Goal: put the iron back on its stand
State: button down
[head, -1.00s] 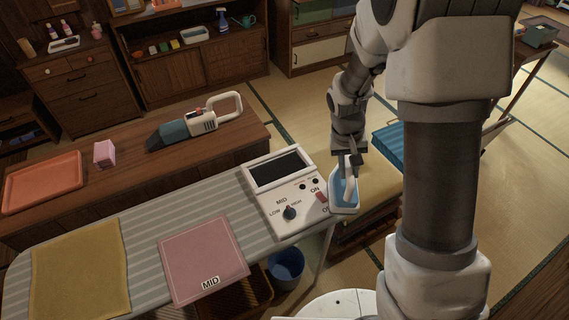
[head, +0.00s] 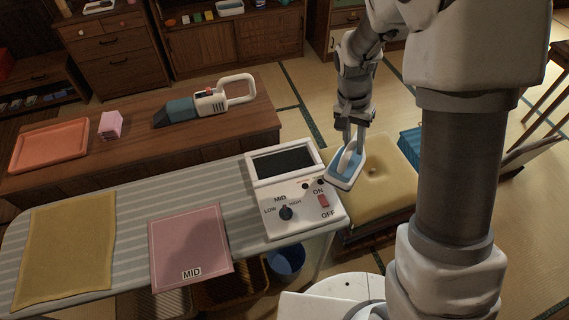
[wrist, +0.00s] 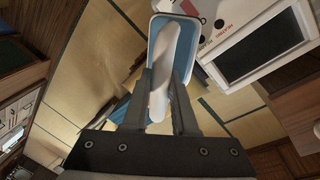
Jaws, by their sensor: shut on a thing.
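The iron (head: 342,181), with a blue body and a white handle, hangs from my gripper (head: 350,146) just right of the white control unit at the board's right end. My gripper is shut on the handle, which shows between the fingers in the wrist view (wrist: 164,70). The white unit (head: 303,222) has a dark rectangular plate (head: 283,162), a knob marked LOW, MID, HIGH and a red ON/OFF switch; the dark plate is empty. This plate looks like the stand. It also shows in the wrist view (wrist: 262,45). The iron's underside is hidden.
A pink cloth (head: 190,243) marked MID and a yellow cloth (head: 65,245) lie on the striped ironing board (head: 135,235). Behind is a wooden table with a handheld vacuum (head: 205,105), pink box (head: 111,125) and orange tray (head: 50,146). A yellow cushion (head: 385,190) lies below right.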

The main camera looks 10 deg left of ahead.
jog(key=s+a+r+m+g+b, duration=0.1)
jog(key=s+a+r+m+b, duration=0.15)
jog(key=a+m, duration=0.65)
jog(key=w+a+f+n, duration=0.1)
jog(key=w+a+f, duration=0.7)
jog(key=a+f, duration=0.2)
jog(key=shift+a+f+y, duration=0.15)
jog(key=shift+f+y, duration=0.25)
jog(key=shift+f, duration=0.15)
jog(key=c, duration=0.7)
grip_release()
jog(key=shift+g, duration=0.3)
